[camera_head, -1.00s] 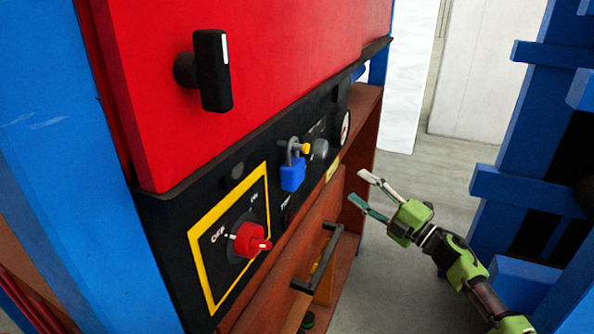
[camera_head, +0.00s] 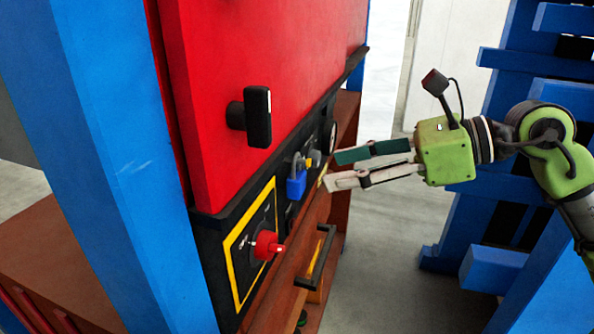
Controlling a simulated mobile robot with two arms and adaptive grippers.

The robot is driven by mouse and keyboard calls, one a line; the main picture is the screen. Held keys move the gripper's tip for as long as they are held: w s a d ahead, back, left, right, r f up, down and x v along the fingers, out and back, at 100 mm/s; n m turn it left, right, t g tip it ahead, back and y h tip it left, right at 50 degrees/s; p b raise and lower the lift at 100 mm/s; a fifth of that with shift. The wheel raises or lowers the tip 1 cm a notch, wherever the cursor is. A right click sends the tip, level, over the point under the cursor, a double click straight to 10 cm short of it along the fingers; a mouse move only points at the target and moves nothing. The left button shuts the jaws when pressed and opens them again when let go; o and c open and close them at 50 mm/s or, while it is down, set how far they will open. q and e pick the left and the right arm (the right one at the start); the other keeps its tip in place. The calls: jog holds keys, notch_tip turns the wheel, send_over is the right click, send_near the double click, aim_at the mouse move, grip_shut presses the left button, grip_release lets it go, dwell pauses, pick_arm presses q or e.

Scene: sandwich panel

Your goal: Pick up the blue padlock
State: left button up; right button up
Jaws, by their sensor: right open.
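The blue padlock (camera_head: 296,187) hangs by its grey shackle on the black control strip, below the red panel. My right gripper (camera_head: 332,171) comes in from the right with its fingers pointing left toward the padlock. Its two fingers, one dark green and one pale, are apart and nothing is between them. In the picture the fingertips are just right of the padlock, with a gap to it. My left gripper is not in view.
A red rotary switch (camera_head: 267,245) in a yellow frame is left of and below the padlock. A black handle (camera_head: 257,116) sticks out from the red panel (camera_head: 270,60). A dark drawer handle (camera_head: 318,256) is below. Blue posts (camera_head: 110,150) flank the panel. Grey floor lies at right.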

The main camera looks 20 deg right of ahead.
aim_at(302, 175)
jog(key=shift+x, duration=0.85)
jog(key=shift+a+r+p, duration=0.1)
jog(key=shift+a+p, duration=0.25)
jog(key=shift+p, duration=0.05)
jog(key=p+x, duration=0.2)
jog(key=x, duration=0.2)
jog(key=shift+a+p, duration=0.25)
jog(key=shift+p, duration=0.1)
jog(key=shift+w+a, duration=0.15)
jog(key=shift+w, duration=0.05)
jog(key=c, duration=1.2)
